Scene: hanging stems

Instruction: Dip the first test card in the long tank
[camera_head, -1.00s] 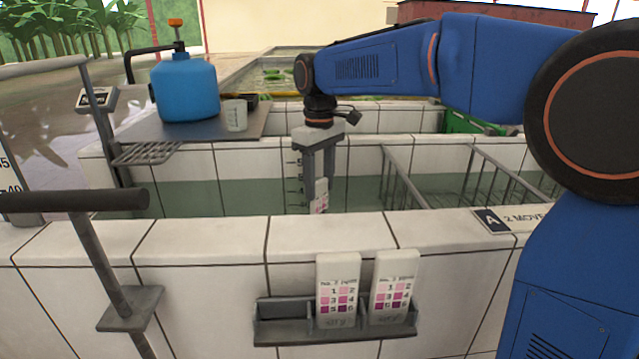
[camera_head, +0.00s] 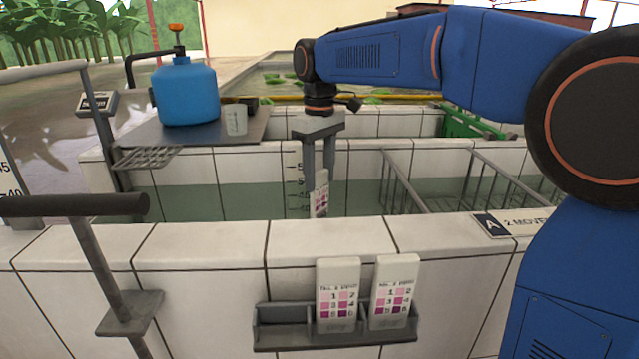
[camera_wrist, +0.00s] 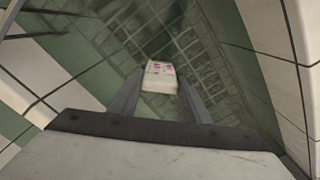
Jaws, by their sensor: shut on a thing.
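My gripper (camera_head: 319,172) points down over the long tank (camera_head: 250,200) and is shut on a test card (camera_head: 320,198). The card is white with pink and purple squares. It hangs between the fingers inside the tank, and the front wall hides its lower end in the head view. In the wrist view the card (camera_wrist: 160,76) shows between the two fingers, above the tiled tank floor (camera_wrist: 185,45). I cannot tell whether its lower end touches the water. Two more cards, the left one (camera_head: 337,290) and the right one (camera_head: 394,288), stand in a grey rack on the front wall.
The grey rack (camera_head: 285,335) has an empty slot at its left. A wire basket (camera_head: 405,185) sits in the tank right of my gripper. A blue jug (camera_head: 186,92) and a cup (camera_head: 235,120) stand on a shelf at the back left.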

